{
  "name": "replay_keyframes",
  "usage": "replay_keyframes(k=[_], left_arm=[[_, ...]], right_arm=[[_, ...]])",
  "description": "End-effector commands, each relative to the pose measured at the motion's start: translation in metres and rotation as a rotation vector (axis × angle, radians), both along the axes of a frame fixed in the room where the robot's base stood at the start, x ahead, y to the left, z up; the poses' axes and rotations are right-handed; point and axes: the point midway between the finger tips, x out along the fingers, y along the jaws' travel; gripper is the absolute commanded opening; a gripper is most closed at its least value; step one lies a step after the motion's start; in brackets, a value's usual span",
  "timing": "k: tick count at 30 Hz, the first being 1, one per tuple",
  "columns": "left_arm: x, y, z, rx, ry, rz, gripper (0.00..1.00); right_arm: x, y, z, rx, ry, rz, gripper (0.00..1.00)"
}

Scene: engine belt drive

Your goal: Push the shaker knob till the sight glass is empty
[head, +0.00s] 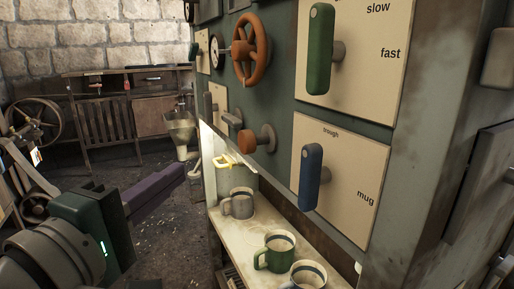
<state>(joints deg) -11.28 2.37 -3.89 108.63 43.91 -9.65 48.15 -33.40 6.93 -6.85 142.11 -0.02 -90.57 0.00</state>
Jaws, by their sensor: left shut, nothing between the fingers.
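A round orange-brown knob (254,139) sticks out of the green panel on a grey mount; it is the likeliest shaker knob, though no label shows on it. I cannot make out the sight glass for certain. My left gripper (183,173) has purple fingers pointing right and is shut and empty. In the picture it is left of and below the knob, clear of it. My right gripper is not in view.
An orange handwheel (250,49) is above the knob. A green lever (320,50) and a blue lever (311,178) stand on cream plates at right. A grey mug (239,204), a green mug (276,252) and another mug (308,276) stand on the ledge (240,238).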

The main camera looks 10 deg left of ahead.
Motion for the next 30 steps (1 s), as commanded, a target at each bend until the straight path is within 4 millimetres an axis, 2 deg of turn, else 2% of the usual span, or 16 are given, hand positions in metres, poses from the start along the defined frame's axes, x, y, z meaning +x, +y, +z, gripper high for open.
replay_keyframes(k=[13, 16, 21, 30], left_arm=[[0.089, -0.018, 0.000, 0.001, -0.002, -0.002, 0.00], [0.096, -0.034, 0.001, -0.003, 0.001, -0.004, 0.00], [0.105, -0.047, 0.000, 0.000, 0.001, -0.002, 0.00], [0.107, -0.050, 0.000, 0.001, 0.000, -0.001, 0.00]], right_arm=[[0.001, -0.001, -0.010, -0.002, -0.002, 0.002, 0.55], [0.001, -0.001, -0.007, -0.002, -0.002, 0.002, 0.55], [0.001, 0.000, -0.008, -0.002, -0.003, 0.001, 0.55], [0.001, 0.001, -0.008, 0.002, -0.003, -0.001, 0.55]])
